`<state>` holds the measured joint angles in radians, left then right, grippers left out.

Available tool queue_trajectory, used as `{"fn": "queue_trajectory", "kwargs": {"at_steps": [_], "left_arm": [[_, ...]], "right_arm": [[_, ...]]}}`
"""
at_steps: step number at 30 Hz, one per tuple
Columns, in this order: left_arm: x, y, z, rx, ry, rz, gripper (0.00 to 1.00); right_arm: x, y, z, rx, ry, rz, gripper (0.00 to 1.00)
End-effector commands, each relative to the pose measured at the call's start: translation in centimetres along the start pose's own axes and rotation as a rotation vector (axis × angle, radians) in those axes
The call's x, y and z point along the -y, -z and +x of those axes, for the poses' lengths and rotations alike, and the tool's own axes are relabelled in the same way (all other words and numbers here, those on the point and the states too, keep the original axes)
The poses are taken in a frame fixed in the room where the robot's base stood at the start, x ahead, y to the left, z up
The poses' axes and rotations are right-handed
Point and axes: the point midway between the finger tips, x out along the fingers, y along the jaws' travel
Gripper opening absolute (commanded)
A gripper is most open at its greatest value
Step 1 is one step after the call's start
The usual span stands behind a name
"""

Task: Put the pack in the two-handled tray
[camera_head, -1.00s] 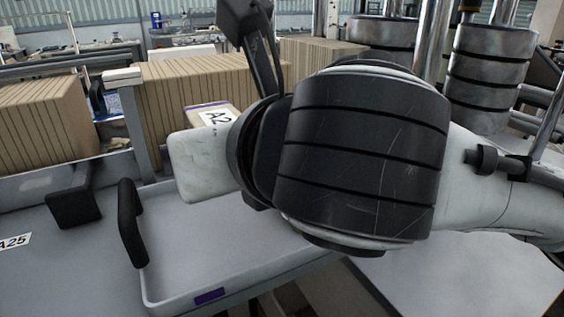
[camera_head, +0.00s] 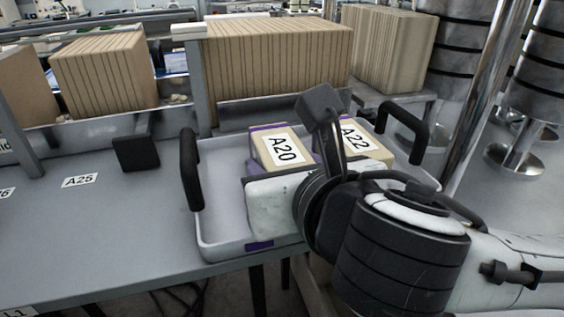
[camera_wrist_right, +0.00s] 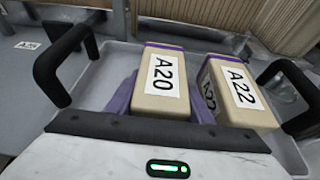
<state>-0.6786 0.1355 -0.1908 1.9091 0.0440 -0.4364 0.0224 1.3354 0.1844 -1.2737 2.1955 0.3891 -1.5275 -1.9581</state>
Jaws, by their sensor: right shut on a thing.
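The two-handled tray (camera_head: 222,225) is grey with black upright handles at its left and right ends. A tan and purple pack labelled A20 (camera_head: 281,148) is at the middle of the tray, and it also shows in the wrist view (camera_wrist_right: 163,85). My right gripper (camera_wrist_right: 160,105) is shut on this pack, with its white body over the tray's front edge. I cannot tell whether the pack touches the tray floor. A second pack, labelled A22 (camera_head: 362,139), is in the tray just right of A20, partly behind my wrist. My left gripper is out of view.
Rows of tan boards (camera_head: 275,62) stand behind the tray. The grey table (camera_head: 100,225) left of the tray is mostly clear, with an A25 label (camera_head: 80,180) and a black block (camera_head: 137,153). Metal posts (camera_head: 482,90) rise at the right.

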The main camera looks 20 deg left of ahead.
Motion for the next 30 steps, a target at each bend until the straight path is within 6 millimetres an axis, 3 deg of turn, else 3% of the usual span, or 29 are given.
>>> {"fn": "queue_trajectory", "kwargs": {"at_steps": [1,4,16,20,26,29,30], "left_arm": [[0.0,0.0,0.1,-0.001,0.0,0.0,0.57],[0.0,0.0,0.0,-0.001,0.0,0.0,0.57],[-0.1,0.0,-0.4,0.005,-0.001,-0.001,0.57],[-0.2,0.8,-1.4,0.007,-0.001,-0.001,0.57],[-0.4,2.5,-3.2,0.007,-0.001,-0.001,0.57],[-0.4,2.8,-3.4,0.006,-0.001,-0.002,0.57],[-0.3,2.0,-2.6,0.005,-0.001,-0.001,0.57]], "right_arm": [[0.0,0.2,0.1,0.0,0.0,-0.001,0.48],[0.0,0.1,0.0,0.0,0.0,0.0,0.65],[0.0,-0.4,-0.5,0.001,0.0,0.0,0.66],[0.0,-0.7,-2.5,0.001,-0.002,-0.003,0.66],[-0.1,-0.9,-7.5,0.002,-0.003,-0.004,0.66],[-0.1,-0.6,-9.8,0.004,-0.003,-0.003,0.66],[0.1,0.1,-9.8,0.005,0.002,-0.001,0.66]]}}
